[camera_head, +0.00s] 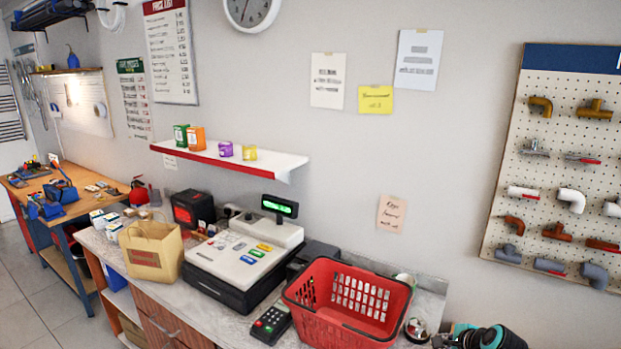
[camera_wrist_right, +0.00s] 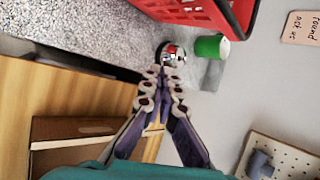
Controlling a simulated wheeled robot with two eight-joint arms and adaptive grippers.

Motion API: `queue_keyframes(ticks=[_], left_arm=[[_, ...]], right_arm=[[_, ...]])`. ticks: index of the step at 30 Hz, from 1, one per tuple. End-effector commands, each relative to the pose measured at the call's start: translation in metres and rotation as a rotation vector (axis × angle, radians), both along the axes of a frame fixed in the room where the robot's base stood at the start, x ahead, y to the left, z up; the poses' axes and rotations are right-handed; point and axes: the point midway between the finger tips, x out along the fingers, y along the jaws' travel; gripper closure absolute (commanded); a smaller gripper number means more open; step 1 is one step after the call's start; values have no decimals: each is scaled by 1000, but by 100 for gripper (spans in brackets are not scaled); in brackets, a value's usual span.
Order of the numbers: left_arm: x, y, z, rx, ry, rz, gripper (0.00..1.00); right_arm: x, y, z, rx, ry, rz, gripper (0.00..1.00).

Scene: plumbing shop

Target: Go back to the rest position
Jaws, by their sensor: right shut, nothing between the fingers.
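My right gripper (camera_wrist_right: 161,76) is shut and empty in the right wrist view. Its fingertips come together in front of the counter's edge, apart from the small shiny red and silver item (camera_wrist_right: 173,53) just beyond them in the picture. In the head view, part of my teal and black right arm shows at the bottom edge, right of the red basket (camera_head: 335,318). My left gripper is not in view.
The counter (camera_head: 420,296) carries the basket, a cash register (camera_head: 235,268), a card terminal (camera_head: 271,323) and a paper bag (camera_head: 143,262). A green cup (camera_wrist_right: 211,46) stands near the basket. A pegboard (camera_head: 562,124) with pipe fittings hangs at right.

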Motion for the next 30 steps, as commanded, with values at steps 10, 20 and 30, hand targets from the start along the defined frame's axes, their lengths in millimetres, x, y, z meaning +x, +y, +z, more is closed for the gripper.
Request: queue_keyframes(ticks=[10,20,30], left_arm=[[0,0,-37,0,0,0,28],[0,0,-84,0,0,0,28],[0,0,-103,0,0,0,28]], right_arm=[[-67,76,5,-376,2,410,100],[-187,146,-29,-945,-15,1061,100],[-245,161,-62,-1253,-31,1420,100]])
